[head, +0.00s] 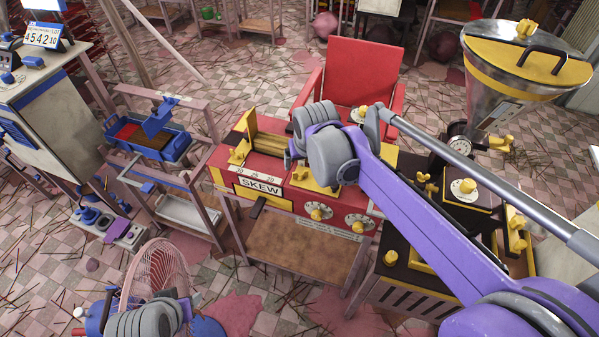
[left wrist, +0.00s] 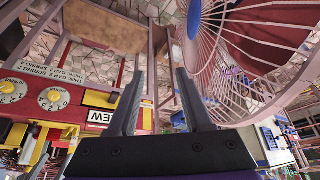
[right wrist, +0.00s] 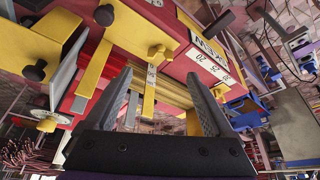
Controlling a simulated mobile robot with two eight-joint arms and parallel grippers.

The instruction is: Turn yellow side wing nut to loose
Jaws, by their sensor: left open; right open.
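A yellow wing nut (head: 240,151) sits at the left end of the red machine (head: 270,172) labelled SKEW. More yellow wing nuts show on the dark machine at the right, one (head: 428,184) near its left edge and one (head: 501,143) under the hopper. My right gripper (right wrist: 165,88) is open and empty over the red machine, with yellow bars (right wrist: 172,92) beyond its fingers; in the head view my wrist hides its fingertips. My left gripper (left wrist: 157,85) is open and empty in front of the machine, beside the fan.
A fan (head: 158,272) with a pink cage stands close to my left gripper. A red chair (head: 360,72) stands behind the machine. A metal hopper with a yellow lid (head: 522,62) rises at the right. A frame with a blue tray (head: 155,142) stands left of the machine.

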